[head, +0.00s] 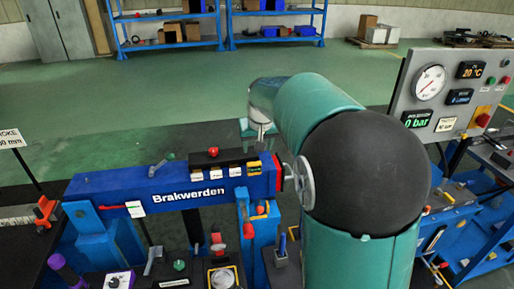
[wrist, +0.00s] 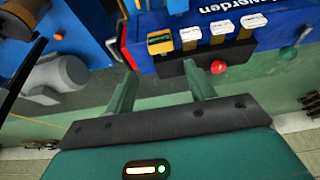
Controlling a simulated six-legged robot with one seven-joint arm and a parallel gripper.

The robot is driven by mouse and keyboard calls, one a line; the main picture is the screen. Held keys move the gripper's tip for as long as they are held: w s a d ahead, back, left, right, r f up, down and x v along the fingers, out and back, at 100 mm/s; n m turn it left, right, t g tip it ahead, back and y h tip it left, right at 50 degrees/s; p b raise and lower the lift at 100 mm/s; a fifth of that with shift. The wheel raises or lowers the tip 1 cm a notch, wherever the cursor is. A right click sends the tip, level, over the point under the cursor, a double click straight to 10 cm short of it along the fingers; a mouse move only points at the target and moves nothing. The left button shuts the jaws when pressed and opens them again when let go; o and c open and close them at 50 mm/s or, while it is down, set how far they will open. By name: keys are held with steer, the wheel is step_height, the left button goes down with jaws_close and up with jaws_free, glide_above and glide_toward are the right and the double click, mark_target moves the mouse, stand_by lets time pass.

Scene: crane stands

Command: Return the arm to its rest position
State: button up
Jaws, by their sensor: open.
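My gripper (wrist: 162,82) shows in the wrist view with two teal fingers spread apart and nothing between them. The blue Brakwerden beam (head: 188,198) lies across the middle of the head view. It also fills the upper part of the wrist view (wrist: 150,62), beyond the fingertips. In the head view my bent teal arm with its large black joint stands right of centre, and its forward end reaches over near the beam's right end. The gripper is small and partly hidden there. I cannot tell its exact clearance from the beam.
A red knob (wrist: 218,67) and several labelled switches stick up from the beam near the fingers. A gauge panel (head: 446,95) stands at the right. A grey motor (wrist: 58,80) shows at left in the wrist view. Blue shelves (head: 170,30) stand far back, with open green floor before them.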

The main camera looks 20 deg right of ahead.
stand_by(0.3)
steer(key=s+a+r+n, duration=0.15)
steer(key=s+a, duration=0.25)
steer(key=s, duration=0.4)
steer(key=s+a+r+m, duration=0.1)
steer(key=s+a+r, duration=0.25)
steer(key=s, duration=0.45)
steer(key=s+a+f+n, duration=0.1)
steer(key=s+a+f, duration=0.1)
steer(key=s, duration=0.5)
steer(key=s+a+f+t, duration=0.1)
steer(key=s+a, duration=0.1)
steer(key=s, duration=0.5)
steer(key=shift+a+f+n+y, duration=0.3)
steer(key=shift+f+n+y, duration=0.05)
steer(key=shift+y, duration=0.05)
steer(key=shift+a, duration=0.1)
steer(key=shift+c, duration=0.2)
stand_by(1.9)
